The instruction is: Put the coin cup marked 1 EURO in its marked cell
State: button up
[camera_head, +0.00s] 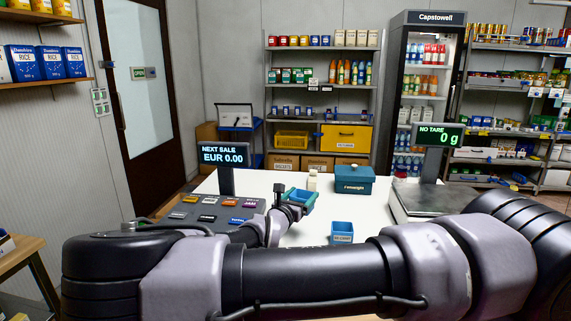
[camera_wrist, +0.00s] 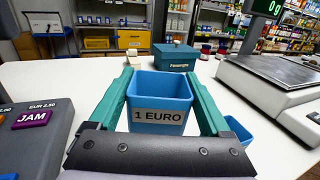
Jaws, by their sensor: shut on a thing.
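A blue square cup with a white 1 EURO label (camera_wrist: 158,116) sits between the two teal fingers of my gripper (camera_wrist: 160,73) in the wrist view. My gripper is shut on it, with a finger along its left and right sides. The cup looks upright and empty. In the head view my gripper (camera_head: 300,198) and the cup are small, over the white counter (camera_head: 290,236). I cannot tell whether the cup's base touches the counter. I make out no marked cell in either view.
Another blue cup (camera_head: 342,228) stands on the counter to the right, its label too small to read. A lidded teal box (camera_head: 354,186) stands behind. A scale (camera_head: 436,203) is at the right, a till keypad (camera_head: 210,213) at the left.

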jog(key=w+d+m+g+h, duration=0.2)
jog(key=d+h, duration=0.1)
jog(key=d, duration=0.8)
jog(key=w+d+f+m+g+h, duration=0.1)
jog(key=w+d+m+g+h, duration=0.2)
jog(key=d, duration=0.9)
jog(key=shift+w+d+f, duration=0.15)
jog(key=shift+w+d, duration=0.15)
